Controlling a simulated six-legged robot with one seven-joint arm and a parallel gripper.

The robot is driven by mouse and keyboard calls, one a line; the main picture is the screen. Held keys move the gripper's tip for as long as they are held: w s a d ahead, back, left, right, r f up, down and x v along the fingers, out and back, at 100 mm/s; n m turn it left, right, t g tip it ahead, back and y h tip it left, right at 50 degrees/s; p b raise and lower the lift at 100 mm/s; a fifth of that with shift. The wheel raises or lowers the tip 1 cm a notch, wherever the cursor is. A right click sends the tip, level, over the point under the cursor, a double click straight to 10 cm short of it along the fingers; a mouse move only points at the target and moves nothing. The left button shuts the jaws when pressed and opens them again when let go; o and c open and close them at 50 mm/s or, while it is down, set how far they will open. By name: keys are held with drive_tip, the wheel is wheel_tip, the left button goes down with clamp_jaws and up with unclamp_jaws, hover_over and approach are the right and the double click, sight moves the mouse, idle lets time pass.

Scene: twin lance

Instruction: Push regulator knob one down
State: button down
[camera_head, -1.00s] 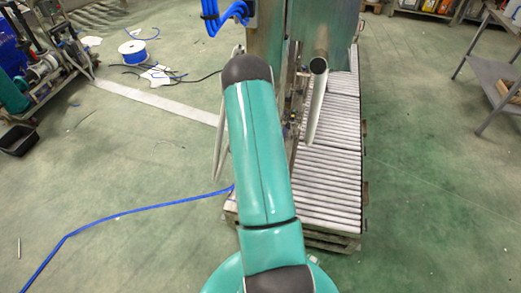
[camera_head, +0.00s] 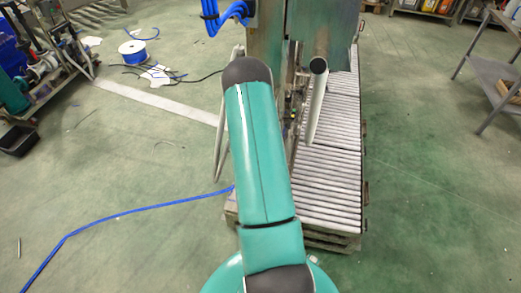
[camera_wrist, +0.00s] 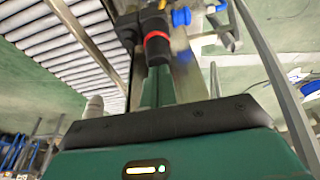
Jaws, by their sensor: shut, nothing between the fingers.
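The regulator (camera_wrist: 157,38) shows at the top middle of the wrist view as a dark, roughly cylindrical fitting with a red ring. Its dark knob end below the ring points toward my gripper (camera_wrist: 160,88). Only my gripper's black front edge and teal housing show clearly, at the bottom of the wrist view. The narrow part in front of it is shut and empty, close to the knob end. I cannot tell whether they touch. A blue fitting (camera_wrist: 181,17) sits just right of the regulator. In the head view my teal arm hides the gripper and the knob.
A roller conveyor (camera_head: 328,190) runs along the machine's right side. An open metal pipe (camera_head: 316,100) rises beside my arm. A blue hose (camera_head: 140,209) lies on the floor at left. A grey table (camera_head: 492,75) stands at far right, with clear floor between.

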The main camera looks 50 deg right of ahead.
drive_tip(key=shift+f, duration=0.4)
drive_tip(key=shift+r, duration=3)
drive_tip(key=shift+r, duration=0.1)
